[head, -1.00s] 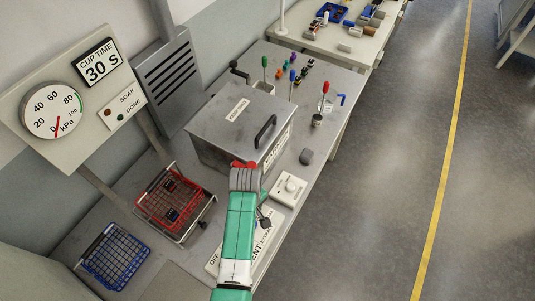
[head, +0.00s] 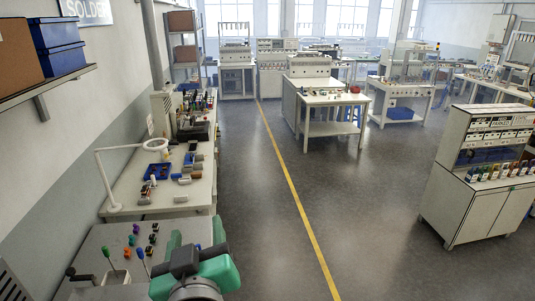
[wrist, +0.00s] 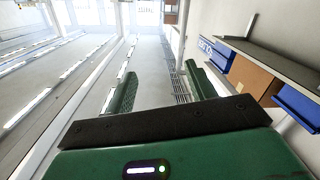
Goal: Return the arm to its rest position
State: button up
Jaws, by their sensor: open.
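My gripper (wrist: 158,88) shows in the wrist view with its two green fingers spread apart and nothing between them. It points upward, with windows, ceiling and a wall shelf beyond it. In the head view my green and grey arm (head: 205,270) is at the bottom edge, in front of the near bench. I cannot make out the fingers in that view.
The near bench (head: 90,245) holds several coloured-handled tools. A second bench (head: 125,190) has a lamp and a blue tray (head: 157,171). A wall shelf (head: 50,82) with boxes is at upper left. The floor (head: 275,200) along the yellow line is clear.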

jog(key=s+d+r+m+t+h, duration=0.1)
jog(key=s+d+r+m+t, duration=0.1)
jog(key=s+d+r, duration=0.2)
jog(key=s+d+r+m+t+h+p, duration=0.1)
jog(key=s+d+r+m+t, duration=0.1)
jog(key=s+r, duration=0.4)
jog(key=s+d+r+m+t+h+p, duration=0.1)
jog(key=s+d+r+t, duration=0.2)
jog(key=r, duration=0.8)
jog(key=s+d, duration=0.2)
jog(key=shift+d+r+m+t+h, duration=0.25)
jog(key=shift+d+m+t+h, duration=0.05)
jog(key=shift+m+t, duration=0.1)
